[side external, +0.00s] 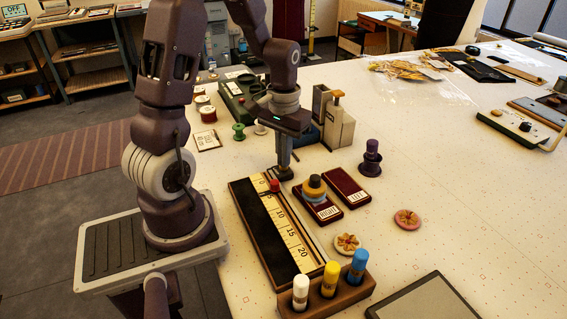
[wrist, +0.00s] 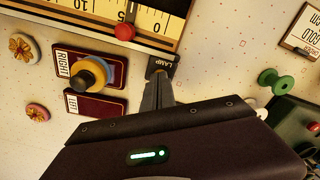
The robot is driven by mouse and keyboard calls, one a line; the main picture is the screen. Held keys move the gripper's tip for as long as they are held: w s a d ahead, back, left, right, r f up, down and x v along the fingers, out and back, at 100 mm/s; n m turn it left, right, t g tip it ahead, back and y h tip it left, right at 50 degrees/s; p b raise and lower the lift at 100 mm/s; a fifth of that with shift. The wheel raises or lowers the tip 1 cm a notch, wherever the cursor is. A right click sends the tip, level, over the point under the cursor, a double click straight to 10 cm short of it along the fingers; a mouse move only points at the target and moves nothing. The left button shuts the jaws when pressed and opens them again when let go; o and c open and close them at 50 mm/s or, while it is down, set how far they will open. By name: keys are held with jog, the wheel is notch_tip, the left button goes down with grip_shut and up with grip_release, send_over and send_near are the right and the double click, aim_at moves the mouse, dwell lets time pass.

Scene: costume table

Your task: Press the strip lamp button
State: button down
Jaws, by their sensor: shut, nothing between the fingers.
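The small dark block marked LAMP (wrist: 161,63) lies beside the zero end of the scale strip (wrist: 88,10) in the wrist view. In the side external view the block (side external: 279,176) is partly hidden behind my fingertips. My gripper (side external: 284,170) points down, with its fingers together and empty. In the wrist view its fingertips (wrist: 159,80) overlap the near part of the LAMP block. The button itself is hidden by the fingertips, and I cannot tell whether they touch it or press it down.
A red knob (side external: 274,185) sits on the scale strip close to my fingers. A plate marked RIGHT (side external: 325,210) carries stacked rings (side external: 314,188); the LEFT plate (side external: 346,187) is bare. A grey box (side external: 338,130) stands behind my gripper. White, yellow and blue-capped sticks stand in a holder (side external: 345,295) in front.

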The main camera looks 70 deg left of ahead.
jog(key=shift+r, duration=3.45)
jog(key=s+d+r+m+t, duration=0.2)
jog(key=s+d+r, duration=0.3)
jog(key=d, duration=0.3)
jog(key=s+d+r+m+t, duration=0.3)
jog(key=s+d+r+m, duration=0.1)
jog(key=s+d+r, duration=0.1)
jog(key=s+d, duration=0.1)
jog(key=d, duration=0.1)
jog(key=shift+s+d+r+t, duration=0.15)
jog(key=shift+d+r+t, duration=0.15)
jog(key=shift+d+r, duration=0.05)
